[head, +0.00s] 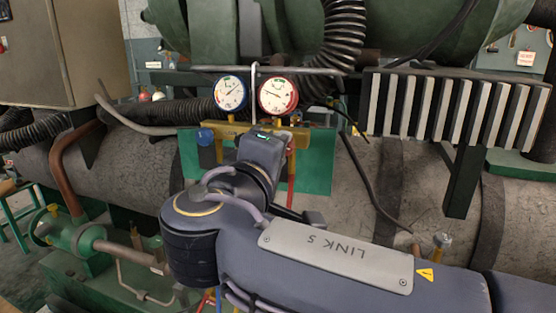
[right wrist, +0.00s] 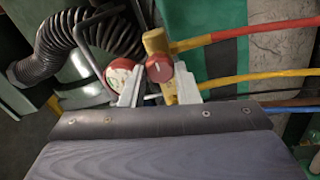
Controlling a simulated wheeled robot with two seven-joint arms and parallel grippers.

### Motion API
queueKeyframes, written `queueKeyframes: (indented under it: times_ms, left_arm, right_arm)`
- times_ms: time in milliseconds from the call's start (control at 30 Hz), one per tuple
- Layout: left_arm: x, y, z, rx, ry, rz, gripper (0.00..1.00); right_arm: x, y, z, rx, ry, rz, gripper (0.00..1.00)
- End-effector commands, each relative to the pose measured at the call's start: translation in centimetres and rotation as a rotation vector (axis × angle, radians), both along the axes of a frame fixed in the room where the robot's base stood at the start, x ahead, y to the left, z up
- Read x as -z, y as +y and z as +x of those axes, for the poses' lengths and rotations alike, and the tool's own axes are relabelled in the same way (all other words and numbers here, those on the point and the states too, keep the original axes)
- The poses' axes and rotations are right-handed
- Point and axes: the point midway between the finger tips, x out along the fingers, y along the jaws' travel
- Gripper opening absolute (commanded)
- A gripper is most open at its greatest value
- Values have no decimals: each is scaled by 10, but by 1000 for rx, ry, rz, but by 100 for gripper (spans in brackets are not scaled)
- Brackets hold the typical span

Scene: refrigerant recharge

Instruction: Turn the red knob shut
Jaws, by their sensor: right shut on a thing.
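The red knob (right wrist: 160,68) shows in the right wrist view on the yellow manifold block (right wrist: 155,42). My right gripper (right wrist: 159,80) has one pale finger on each side of the knob and is shut on it. In the head view my right arm reaches up to the manifold (head: 301,137), and its wrist hides the red knob and the fingertips. The blue knob (head: 205,136) is at the manifold's left end. The blue gauge (head: 230,93) and the red gauge (head: 278,94) sit above. My left gripper is not in view.
Red (right wrist: 262,30), yellow (right wrist: 250,76) and blue hoses run off the manifold in the right wrist view. A bent metal hanger rod (head: 254,80) stands between the gauges. A black corrugated hose (head: 340,45) and a finned grille (head: 455,105) are near.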

Motion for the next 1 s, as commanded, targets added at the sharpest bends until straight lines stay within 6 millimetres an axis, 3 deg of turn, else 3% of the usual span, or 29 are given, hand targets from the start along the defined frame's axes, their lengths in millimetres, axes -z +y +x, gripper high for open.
queueKeyframes:
  times_ms: [500,533,667,1000]
  left_arm:
    - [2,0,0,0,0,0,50]
    - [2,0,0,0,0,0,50]
    - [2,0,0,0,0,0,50]
    - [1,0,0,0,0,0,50]
  right_arm:
    - [2,1,0,-2,-1,16,6]
    - [2,1,0,-2,-1,16,32]
    - [1,1,0,-2,-2,16,49]
    - [0,2,-3,-1,-4,15,50]
